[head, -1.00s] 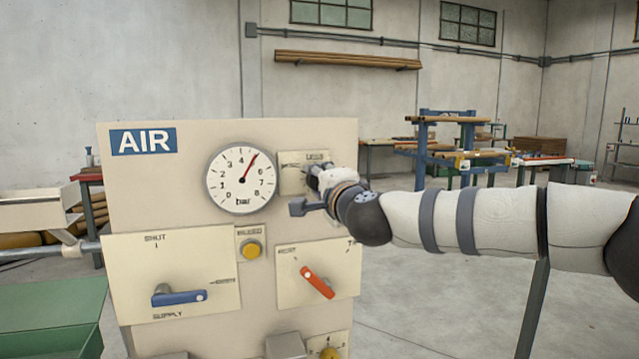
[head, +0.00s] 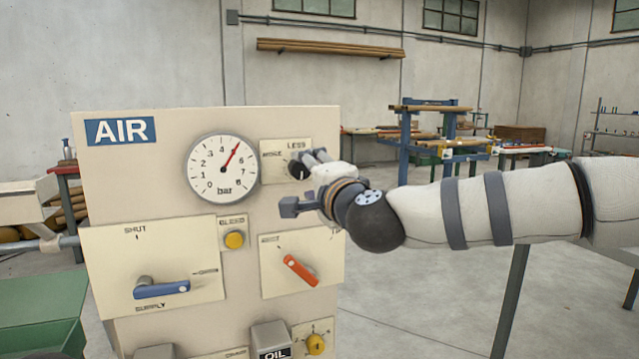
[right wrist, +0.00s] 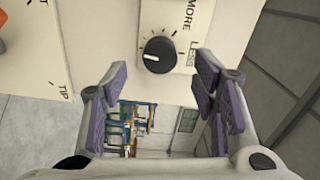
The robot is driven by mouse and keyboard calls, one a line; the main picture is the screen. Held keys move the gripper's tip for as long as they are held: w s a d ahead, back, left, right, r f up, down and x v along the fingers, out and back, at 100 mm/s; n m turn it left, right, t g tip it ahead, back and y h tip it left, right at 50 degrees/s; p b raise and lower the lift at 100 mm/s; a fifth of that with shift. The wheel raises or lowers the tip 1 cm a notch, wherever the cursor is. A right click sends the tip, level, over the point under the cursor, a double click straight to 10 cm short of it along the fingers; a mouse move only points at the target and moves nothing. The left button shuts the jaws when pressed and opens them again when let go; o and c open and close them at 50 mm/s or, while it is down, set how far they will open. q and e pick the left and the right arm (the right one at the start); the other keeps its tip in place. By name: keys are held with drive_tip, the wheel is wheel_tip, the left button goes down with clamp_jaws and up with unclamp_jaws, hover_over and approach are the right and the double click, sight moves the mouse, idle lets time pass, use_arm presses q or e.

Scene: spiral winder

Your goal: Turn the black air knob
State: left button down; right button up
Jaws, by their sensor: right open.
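The black air knob (head: 297,169) sits on a cream plate marked MORE and LESS, right of the pressure gauge. In the head view my right gripper (head: 313,163) is at the knob and partly covers it. In the right wrist view the round knob (right wrist: 159,55) has a white pointer line and lies between the tips of my open gripper (right wrist: 161,76), slightly beyond them. Gaps show between the knob and both purple-padded fingers, with no contact visible. The gauge (head: 223,168) needle points between 4 and 5. My left gripper is out of view.
On the same cream panel (head: 190,120) are a blue supply lever (head: 163,290), a yellow bleed button (head: 234,239) and a red lever (head: 299,270) just below my right wrist.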

drive_tip(key=v, duration=0.6)
drive_tip(key=shift+s, duration=0.2)
drive_tip(key=shift+f, duration=0.1)
